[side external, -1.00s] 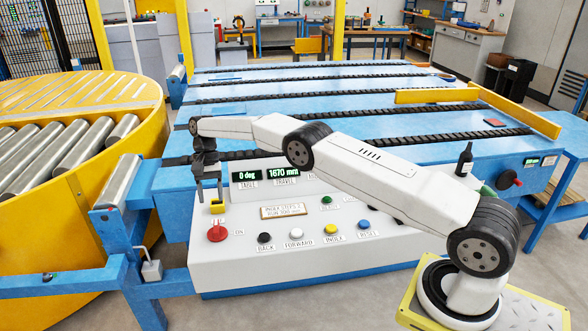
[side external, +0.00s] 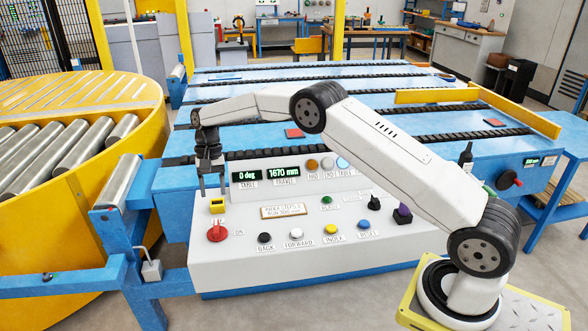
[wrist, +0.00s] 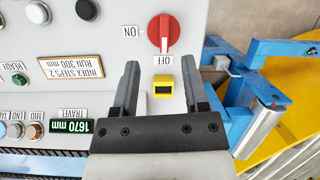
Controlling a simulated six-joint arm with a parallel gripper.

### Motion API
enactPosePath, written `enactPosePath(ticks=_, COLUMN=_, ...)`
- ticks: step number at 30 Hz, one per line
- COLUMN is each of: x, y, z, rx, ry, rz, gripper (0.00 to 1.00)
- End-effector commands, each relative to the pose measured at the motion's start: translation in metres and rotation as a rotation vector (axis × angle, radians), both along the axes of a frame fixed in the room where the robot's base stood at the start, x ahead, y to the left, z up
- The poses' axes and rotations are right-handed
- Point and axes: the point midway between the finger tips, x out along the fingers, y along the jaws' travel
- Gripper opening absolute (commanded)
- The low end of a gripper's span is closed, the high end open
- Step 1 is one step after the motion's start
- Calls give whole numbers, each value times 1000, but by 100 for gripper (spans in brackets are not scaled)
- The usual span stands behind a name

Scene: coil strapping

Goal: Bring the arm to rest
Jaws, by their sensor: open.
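My gripper (side external: 212,190) hangs pointing down over the left end of the grey control panel (side external: 300,255). Its jaws are apart with nothing between them; the wrist view shows the two open fingers (wrist: 159,68). A small yellow block with a dark window (side external: 217,206) lies below the fingertips and appears between the fingers in the wrist view (wrist: 163,85). A red rotary knob (side external: 218,232), marked ON and OFF, is just in front of it; it also shows in the wrist view (wrist: 160,33). I cannot tell the exact gap to the panel.
The panel carries several coloured buttons and displays (side external: 266,175) reading 0 deg and 1670 mm. Behind is a blue table (side external: 340,100) with black chain strips and a yellow guide bar (side external: 437,95). A yellow turntable with rollers (side external: 75,150) stands left.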

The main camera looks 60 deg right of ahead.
Motion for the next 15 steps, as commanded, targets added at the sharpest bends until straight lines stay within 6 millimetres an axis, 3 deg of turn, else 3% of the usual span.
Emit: enactPosePath(ticks=15, x=-60, y=2, z=30, rx=-65, ry=-152, rz=164, gripper=57)
